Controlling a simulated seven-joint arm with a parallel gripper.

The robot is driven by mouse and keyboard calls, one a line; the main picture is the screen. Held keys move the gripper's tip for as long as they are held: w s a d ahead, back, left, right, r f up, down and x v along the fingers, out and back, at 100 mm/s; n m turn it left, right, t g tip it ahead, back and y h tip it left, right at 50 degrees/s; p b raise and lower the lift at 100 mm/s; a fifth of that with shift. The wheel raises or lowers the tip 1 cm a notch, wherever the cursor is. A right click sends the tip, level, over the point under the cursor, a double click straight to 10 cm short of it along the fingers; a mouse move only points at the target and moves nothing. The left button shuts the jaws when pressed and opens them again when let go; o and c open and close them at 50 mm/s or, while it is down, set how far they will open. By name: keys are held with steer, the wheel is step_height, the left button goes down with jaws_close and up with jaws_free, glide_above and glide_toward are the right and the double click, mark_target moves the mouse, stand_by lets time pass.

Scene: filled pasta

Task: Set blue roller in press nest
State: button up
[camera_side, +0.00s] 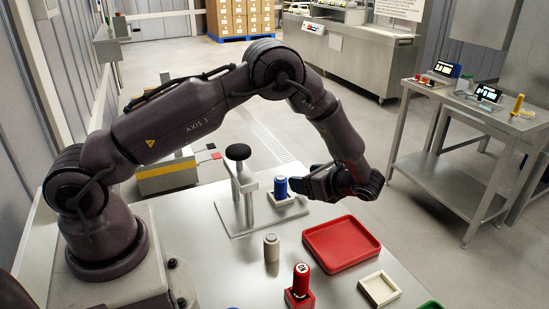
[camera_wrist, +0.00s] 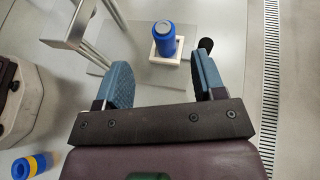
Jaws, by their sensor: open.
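The blue roller (camera_side: 281,187) stands upright in the white square press nest (camera_side: 287,203) on the press's metal base plate. In the wrist view the blue roller (camera_wrist: 164,38) shows its grey top, with the nest (camera_wrist: 157,57) around its foot. My gripper (camera_wrist: 163,82) is open and empty, with a blue-padded finger on each side of the picture. The roller lies beyond the fingertips, between their lines, and apart from them. In the side view my gripper (camera_side: 308,184) is just right of the roller; its fingers are partly unclear there.
The press (camera_side: 240,185), with a black knob, stands left of the nest. A red tray (camera_side: 341,243), a grey roller (camera_side: 271,247), a red roller (camera_side: 301,279) in a red holder and an empty cream tray (camera_side: 379,288) are nearer the camera. A blue and yellow piece (camera_wrist: 30,166) shows lower left.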

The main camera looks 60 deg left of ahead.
steer(key=s+d+r+n+t+h, duration=0.1)
steer(key=s+r+n+h, duration=0.3)
steer(key=r, duration=0.5)
steer(key=s+d+r+n+t+h, duration=0.1)
steer(key=s+d+r+n+h, duration=0.15)
steer(key=s+r+n, duration=0.4)
steer(key=s+d+r+n+t+h, duration=0.2)
steer(key=s+r+t+h, duration=0.1)
steer(key=s, duration=0.3)
steer(key=s+d+r+n+t+h, duration=0.2)
steer(key=s+d+r+t+h, duration=0.1)
steer(key=s+r+t, duration=0.1)
steer(key=shift+s+r, duration=0.65)
steer(key=shift+s, duration=0.2)
steer(key=shift+d, duration=0.1)
